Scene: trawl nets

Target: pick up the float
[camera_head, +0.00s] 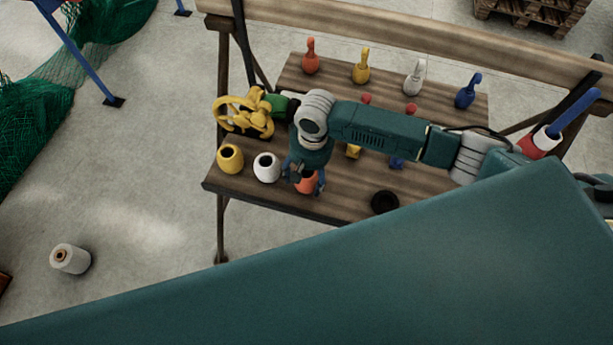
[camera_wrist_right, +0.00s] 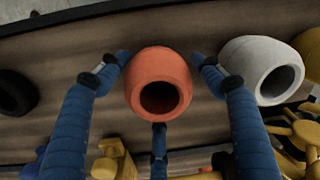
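An orange float (camera_wrist_right: 158,85), rounded with a dark hole in its end, stands on the wooden table. In the head view this float (camera_head: 306,183) is partly hidden by my right gripper (camera_head: 304,182), which points down over it. In the right wrist view the blue fingers of the right gripper (camera_wrist_right: 160,75) are spread, one on each side of the float and a third below it. Slim gaps seem to remain between fingers and float; contact is hard to tell. My left gripper is not in view.
A white float (camera_head: 267,167) and a yellow float (camera_head: 230,158) stand left of the orange one. A black ring (camera_head: 385,202) lies to its right. A yellow handwheel (camera_head: 243,113) and several upright pear-shaped buoys (camera_head: 415,77) stand behind.

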